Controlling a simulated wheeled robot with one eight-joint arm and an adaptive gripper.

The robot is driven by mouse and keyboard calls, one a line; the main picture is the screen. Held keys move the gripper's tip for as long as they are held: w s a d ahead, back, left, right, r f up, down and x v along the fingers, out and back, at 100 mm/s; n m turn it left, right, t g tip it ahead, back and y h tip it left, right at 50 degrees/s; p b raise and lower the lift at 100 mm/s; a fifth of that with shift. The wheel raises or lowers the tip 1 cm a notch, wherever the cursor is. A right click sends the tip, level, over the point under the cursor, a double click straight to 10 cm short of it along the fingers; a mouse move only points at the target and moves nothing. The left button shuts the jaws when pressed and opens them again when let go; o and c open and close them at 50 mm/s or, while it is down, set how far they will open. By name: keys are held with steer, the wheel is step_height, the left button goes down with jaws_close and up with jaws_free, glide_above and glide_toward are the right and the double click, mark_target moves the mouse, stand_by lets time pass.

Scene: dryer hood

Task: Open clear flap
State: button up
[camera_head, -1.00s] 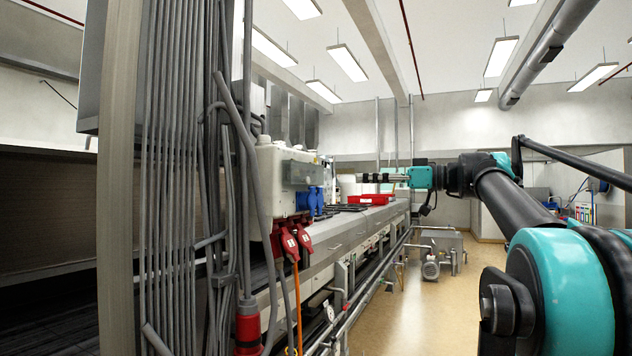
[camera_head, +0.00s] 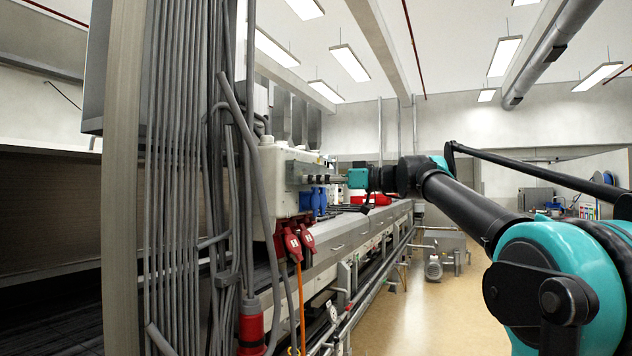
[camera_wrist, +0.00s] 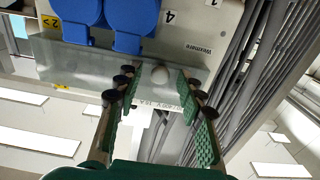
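The clear flap (camera_head: 297,172) is a see-through grey panel on the front of the white electrical box (camera_head: 275,205). In the wrist view the clear flap (camera_wrist: 75,62) is a wide pane below blue sockets, with a pale round knob seen between my fingers. My gripper (camera_head: 318,180) points left at the flap in the head view. In the wrist view my gripper (camera_wrist: 161,79) is open, with its two fingers apart and their tips overlapping the pane. Nothing shows gripped. I cannot tell whether the tips touch the flap.
Blue sockets (camera_head: 311,202) and red plugs (camera_head: 293,245) are on the box beside and below the flap. Grey cables (camera_head: 190,180) and a post stand at its left. A long machine bench (camera_head: 345,235) with a red tray (camera_head: 375,199) runs behind.

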steer(key=shift+a, duration=0.1)
steer(key=shift+c, duration=0.4)
jaws_close()
